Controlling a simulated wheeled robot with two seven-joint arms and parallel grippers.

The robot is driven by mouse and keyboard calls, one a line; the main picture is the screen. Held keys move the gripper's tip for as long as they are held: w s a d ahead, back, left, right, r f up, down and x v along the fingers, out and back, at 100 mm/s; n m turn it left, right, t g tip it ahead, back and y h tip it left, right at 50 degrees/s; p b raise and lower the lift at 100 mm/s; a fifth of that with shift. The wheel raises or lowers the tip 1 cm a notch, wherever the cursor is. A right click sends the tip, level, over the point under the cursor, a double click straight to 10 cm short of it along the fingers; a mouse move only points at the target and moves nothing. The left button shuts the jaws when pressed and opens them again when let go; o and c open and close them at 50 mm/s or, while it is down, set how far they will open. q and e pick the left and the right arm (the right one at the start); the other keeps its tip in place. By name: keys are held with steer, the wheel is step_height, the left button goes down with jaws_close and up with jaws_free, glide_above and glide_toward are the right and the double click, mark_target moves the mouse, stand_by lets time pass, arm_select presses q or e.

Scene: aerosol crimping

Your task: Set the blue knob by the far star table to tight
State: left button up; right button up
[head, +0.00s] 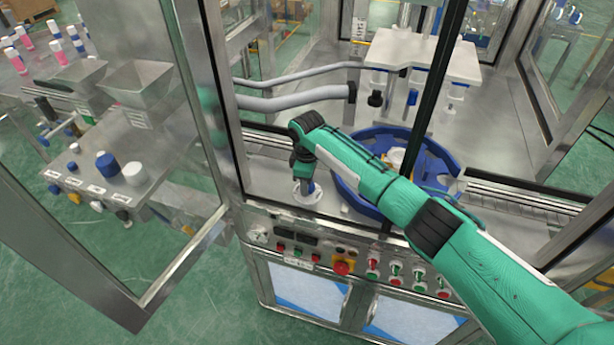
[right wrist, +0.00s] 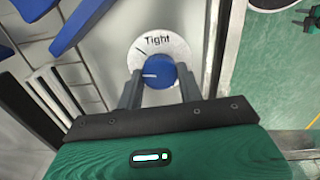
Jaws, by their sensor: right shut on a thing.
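The blue knob (right wrist: 160,70) sits on a round white dial (right wrist: 180,50) with the word "Tight" at its top in the right wrist view. A short white mark on the knob points left, away from the word. My right gripper (right wrist: 160,88) is shut on the knob, one finger on each side. In the head view my right gripper (head: 304,178) reaches straight down to the white dial plate (head: 306,197), mostly hiding the knob. The blue star table (head: 347,185) lies just right of it, partly behind my arm. My left gripper is not in view.
A front panel with a red emergency button (head: 341,268) and several switches lies below. A dark frame post (head: 440,75) and an open glass door (head: 110,130) stand nearby. Grey hoses (head: 295,98) run behind the gripper.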

steer(key=m+p, duration=0.2)
steer(key=m, duration=0.2)
steer(key=shift+r+p, duration=0.15)
steer(key=shift+p, duration=0.15)
steer(key=shift+m+p, duration=0.7)
steer(key=shift+m, duration=0.8)
steer(key=o, duration=1)
step_height(320, 180, up, 14)
steer(key=b, duration=0.4)
steer(key=shift+f, duration=0.2)
